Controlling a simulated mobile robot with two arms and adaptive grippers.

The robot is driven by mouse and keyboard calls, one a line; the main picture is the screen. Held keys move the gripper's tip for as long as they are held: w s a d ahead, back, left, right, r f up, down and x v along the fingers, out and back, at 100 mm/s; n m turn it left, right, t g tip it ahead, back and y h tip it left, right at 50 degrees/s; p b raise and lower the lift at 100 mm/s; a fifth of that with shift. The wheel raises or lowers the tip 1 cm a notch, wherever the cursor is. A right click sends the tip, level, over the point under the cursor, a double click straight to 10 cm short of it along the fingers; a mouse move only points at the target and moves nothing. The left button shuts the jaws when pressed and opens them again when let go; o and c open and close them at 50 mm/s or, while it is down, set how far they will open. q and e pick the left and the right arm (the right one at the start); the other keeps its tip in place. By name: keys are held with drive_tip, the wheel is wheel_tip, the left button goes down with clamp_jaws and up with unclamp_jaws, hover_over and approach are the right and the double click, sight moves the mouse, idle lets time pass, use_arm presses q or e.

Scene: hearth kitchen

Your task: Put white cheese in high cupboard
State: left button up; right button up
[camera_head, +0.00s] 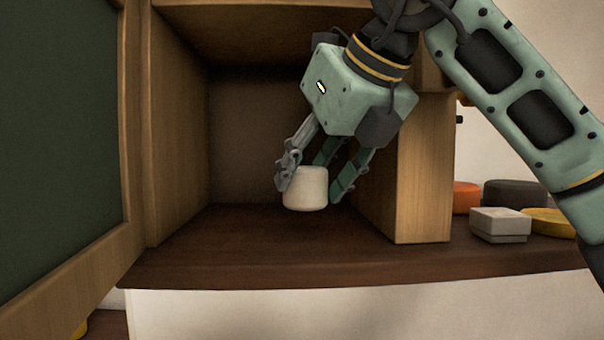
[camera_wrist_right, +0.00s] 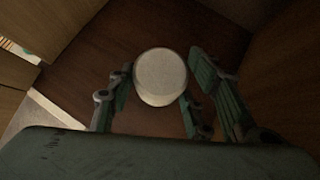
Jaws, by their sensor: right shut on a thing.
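The white cheese (camera_head: 307,190) is a small pale cylinder, upright inside the open cupboard (camera_head: 240,225). My right gripper (camera_head: 318,180) reaches in from above, tilted downward, with its fingers around the cheese and shut on it. In the right wrist view the cheese (camera_wrist_right: 160,76) sits between the fingers of the right gripper (camera_wrist_right: 158,90), over the dark cupboard floor (camera_wrist_right: 110,45). I cannot tell whether the base of the cheese touches the floor. My left gripper is not in view.
An open door with a dark green panel (camera_head: 55,130) stands at the left. The cupboard's right side wall (camera_head: 423,170) is close to my right arm. On the shelf beyond it are a grey box (camera_head: 500,224), an orange item (camera_head: 466,197) and a yellow disc (camera_head: 550,222). The cupboard is otherwise empty.

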sight(304, 196)
drive_tip(key=shift+w+a+r+p, duration=0.2)
drive_tip(key=shift+w+p, duration=0.1)
drive_tip(key=shift+w, duration=0.15)
drive_tip(key=f, duration=0.1)
drive_tip(key=f+p, duration=0.1)
drive_tip(key=w+f, duration=0.1)
drive_tip(key=shift+a+f+p, duration=0.15)
drive_tip(key=shift+a+p, duration=0.1)
drive_tip(key=shift+p, duration=0.1)
drive_tip(key=shift+f, duration=0.2)
drive_tip(key=shift+s+d, duration=0.1)
drive_tip(key=shift+f, duration=0.15)
drive_tip(key=o, duration=1.3)
drive_tip(key=shift+f, duration=0.1)
